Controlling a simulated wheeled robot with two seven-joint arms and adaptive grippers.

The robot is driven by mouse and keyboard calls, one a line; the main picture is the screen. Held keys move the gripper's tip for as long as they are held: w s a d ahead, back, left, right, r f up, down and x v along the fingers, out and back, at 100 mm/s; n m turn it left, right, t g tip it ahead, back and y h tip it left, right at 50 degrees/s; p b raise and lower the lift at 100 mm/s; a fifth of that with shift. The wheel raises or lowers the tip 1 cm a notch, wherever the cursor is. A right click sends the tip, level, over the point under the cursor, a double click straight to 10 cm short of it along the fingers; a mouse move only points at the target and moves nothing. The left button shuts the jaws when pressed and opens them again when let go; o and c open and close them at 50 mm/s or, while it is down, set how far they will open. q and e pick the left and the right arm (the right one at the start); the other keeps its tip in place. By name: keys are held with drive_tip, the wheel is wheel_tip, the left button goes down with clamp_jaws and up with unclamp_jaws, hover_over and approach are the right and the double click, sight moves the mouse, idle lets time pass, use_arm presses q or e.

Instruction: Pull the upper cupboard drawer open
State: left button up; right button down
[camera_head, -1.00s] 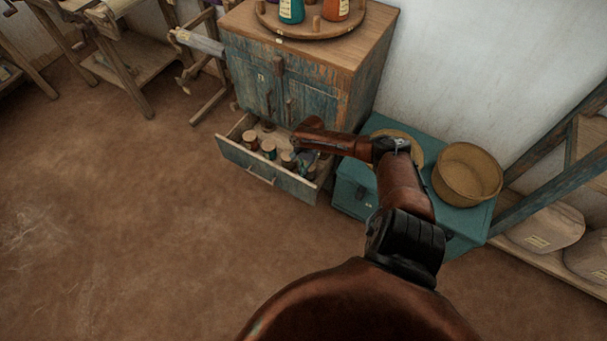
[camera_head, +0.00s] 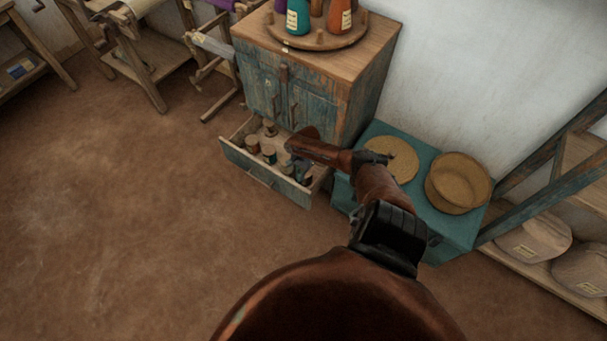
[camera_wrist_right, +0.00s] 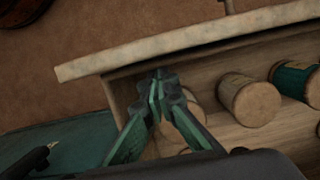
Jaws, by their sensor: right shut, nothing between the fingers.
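The blue-green wooden cupboard (camera_head: 320,106) stands against the wall, with a pair of doors above a drawer. This drawer (camera_head: 265,178) is pulled well out and has a bar handle (camera_head: 260,182) on its front. Several spools (camera_head: 268,152) stand inside. My right gripper (camera_head: 303,172) is at the drawer's right end, partly hidden by my forearm. In the right wrist view the gripper (camera_wrist_right: 159,80) is shut and empty, just inside the pale drawer front rim (camera_wrist_right: 200,42), beside a spool (camera_wrist_right: 250,101). I cannot tell whether it touches the drawer. My left gripper is out of view.
A teal chest (camera_head: 408,197) with a round lid (camera_head: 390,160) and a basket (camera_head: 458,183) stands right of the drawer. A round tray (camera_head: 318,38) with bottles sits on the cupboard. A shelf with sacks (camera_head: 534,237) is at right. The floor at left is clear.

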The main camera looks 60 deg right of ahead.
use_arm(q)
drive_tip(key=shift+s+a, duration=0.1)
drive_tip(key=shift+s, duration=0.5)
use_arm(e)
drive_tip(key=shift+a+f, duration=0.1)
drive_tip(key=shift+a, duration=0.1)
use_arm(q)
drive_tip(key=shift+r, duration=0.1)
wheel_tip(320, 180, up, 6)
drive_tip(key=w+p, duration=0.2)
drive_tip(key=p, duration=0.5)
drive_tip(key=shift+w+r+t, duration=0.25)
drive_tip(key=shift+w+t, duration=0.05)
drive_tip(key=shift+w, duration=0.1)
use_arm(e)
drive_tip(key=v, duration=1)
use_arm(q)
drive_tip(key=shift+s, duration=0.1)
use_arm(e)
drive_tip(key=shift+a+f, duration=0.1)
